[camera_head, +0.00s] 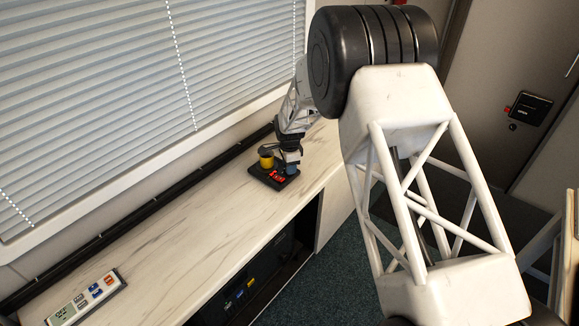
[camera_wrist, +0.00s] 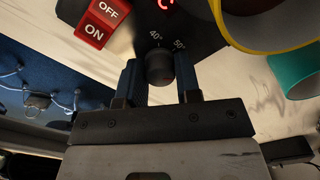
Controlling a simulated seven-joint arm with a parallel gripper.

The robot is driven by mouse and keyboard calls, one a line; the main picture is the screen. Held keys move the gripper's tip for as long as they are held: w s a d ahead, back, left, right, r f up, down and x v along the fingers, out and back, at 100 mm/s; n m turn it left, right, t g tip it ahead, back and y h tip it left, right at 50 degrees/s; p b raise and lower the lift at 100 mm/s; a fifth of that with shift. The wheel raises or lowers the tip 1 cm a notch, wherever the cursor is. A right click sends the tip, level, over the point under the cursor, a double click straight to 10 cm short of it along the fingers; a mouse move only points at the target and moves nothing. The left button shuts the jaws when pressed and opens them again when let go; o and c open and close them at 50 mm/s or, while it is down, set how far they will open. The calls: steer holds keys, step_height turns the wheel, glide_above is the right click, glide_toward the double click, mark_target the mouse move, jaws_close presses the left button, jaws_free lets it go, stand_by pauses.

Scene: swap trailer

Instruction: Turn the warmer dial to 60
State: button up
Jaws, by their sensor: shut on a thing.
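The warmer (camera_head: 262,181) is a small black unit on the counter. In the wrist view its black face (camera_wrist: 201,42) shows the marks 40° and 50° above the dial and part of a red lit ring symbol. The dial (camera_wrist: 159,68) is a dark round knob. My gripper (camera_wrist: 160,72) is shut on it, one blue finger on each side. No 60 mark or pointer can be made out. In the head view my gripper (camera_head: 291,166) is over the warmer's right side and hides the dial.
A yellow-rimmed cup (camera_wrist: 240,45) stands on the warmer, close to my fingers. A teal cup (camera_wrist: 297,72) is right of it. A red OFF/ON switch (camera_wrist: 103,20) sits at left. A white handheld device (camera_head: 88,298) lies on the counter (camera_head: 200,215), whose middle is clear.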

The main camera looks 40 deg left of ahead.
steer(key=o, duration=0.9)
steer(key=shift+r, duration=3.95)
